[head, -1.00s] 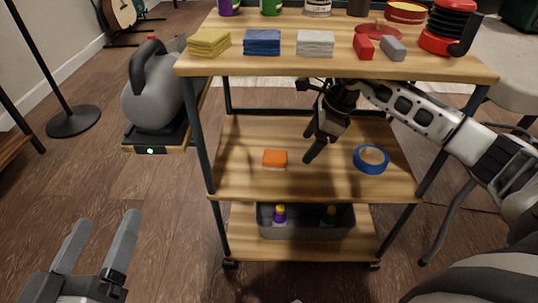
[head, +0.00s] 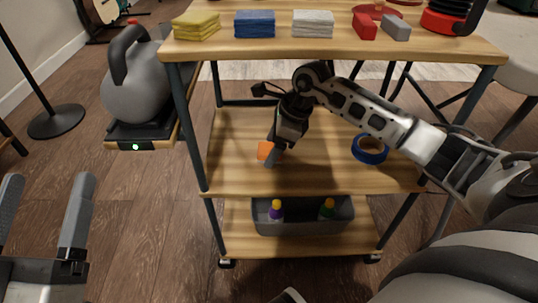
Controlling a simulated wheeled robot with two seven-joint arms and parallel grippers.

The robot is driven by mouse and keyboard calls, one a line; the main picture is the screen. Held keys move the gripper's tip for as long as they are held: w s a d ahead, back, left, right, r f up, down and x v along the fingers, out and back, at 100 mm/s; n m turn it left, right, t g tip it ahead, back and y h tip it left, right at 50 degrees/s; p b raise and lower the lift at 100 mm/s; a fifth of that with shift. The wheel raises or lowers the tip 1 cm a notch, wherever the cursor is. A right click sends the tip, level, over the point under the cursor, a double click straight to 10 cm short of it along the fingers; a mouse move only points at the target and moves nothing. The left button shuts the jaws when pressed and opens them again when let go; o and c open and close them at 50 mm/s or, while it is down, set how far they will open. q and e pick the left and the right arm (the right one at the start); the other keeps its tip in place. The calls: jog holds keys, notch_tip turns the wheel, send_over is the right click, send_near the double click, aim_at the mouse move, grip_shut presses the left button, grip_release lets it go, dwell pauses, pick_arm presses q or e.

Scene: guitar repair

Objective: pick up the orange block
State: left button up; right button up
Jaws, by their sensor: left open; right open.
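The orange block (head: 264,150) lies on the middle wooden shelf (head: 320,177) of the cart, left of centre. My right gripper (head: 271,157) reaches in under the top shelf, pointing down at the block. Its near finger covers the block's right part. It is open, but I cannot tell whether a finger touches the block. My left gripper (head: 40,215) is open and empty at the lower left, over the floor and away from the cart.
A blue tape roll (head: 370,149) lies right of my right gripper on the same shelf. The top shelf (head: 330,47) overhangs it, holding folded cloths and red and grey blocks. A grey bin (head: 302,222) with bottles sits below.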

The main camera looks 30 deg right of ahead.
aim_at(264, 149)
jog(key=c, duration=1.1)
jog(key=shift+r, duration=0.1)
pick_arm(q)
jog(key=shift+r, duration=0.1)
